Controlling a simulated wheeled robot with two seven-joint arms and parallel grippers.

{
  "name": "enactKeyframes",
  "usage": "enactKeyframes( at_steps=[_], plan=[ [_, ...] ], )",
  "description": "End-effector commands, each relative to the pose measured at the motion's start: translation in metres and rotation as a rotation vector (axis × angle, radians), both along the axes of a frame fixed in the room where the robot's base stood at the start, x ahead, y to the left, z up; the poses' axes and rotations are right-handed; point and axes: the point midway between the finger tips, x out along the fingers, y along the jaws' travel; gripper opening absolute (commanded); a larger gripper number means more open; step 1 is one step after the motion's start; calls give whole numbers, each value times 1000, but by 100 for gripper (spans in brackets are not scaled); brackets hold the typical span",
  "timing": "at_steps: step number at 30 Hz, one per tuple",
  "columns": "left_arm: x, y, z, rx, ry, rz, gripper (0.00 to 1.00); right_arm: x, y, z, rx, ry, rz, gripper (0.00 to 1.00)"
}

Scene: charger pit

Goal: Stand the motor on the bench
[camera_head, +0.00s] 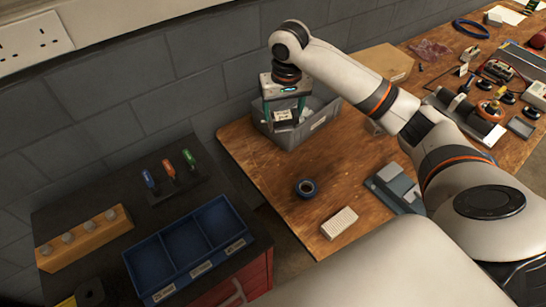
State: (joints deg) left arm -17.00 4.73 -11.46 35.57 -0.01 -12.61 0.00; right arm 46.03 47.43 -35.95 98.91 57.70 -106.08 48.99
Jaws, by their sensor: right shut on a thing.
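My right gripper (285,115) points down over the grey bin (320,123) at the back of the wooden bench (270,165). Its dark green fingers are shut on a small grey thing with a pale face, which looks like the motor (283,116). The motor is small in view and partly hidden by the gripper, so I cannot tell if it touches the bin. My left gripper is not in view.
A black tape roll (306,187), a white block (339,222) and a grey device (397,187) lie on the bench. A cardboard box (372,63) stands behind my right arm. A blue compartment tray (192,244) sits on the dark cabinet at left. Bare wood lies around the tape roll.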

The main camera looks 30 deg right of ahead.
Motion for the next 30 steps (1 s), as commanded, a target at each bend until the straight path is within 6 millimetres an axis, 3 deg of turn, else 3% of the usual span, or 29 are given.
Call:
enactKeyframes(
  at_steps=[12, 30],
  plan=[
    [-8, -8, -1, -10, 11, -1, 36, -1, -1, -103, 0, 2, 0, 36],
    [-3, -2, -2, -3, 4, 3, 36, -1, -1, -168, 0, 0, 1, 36]
  ],
)
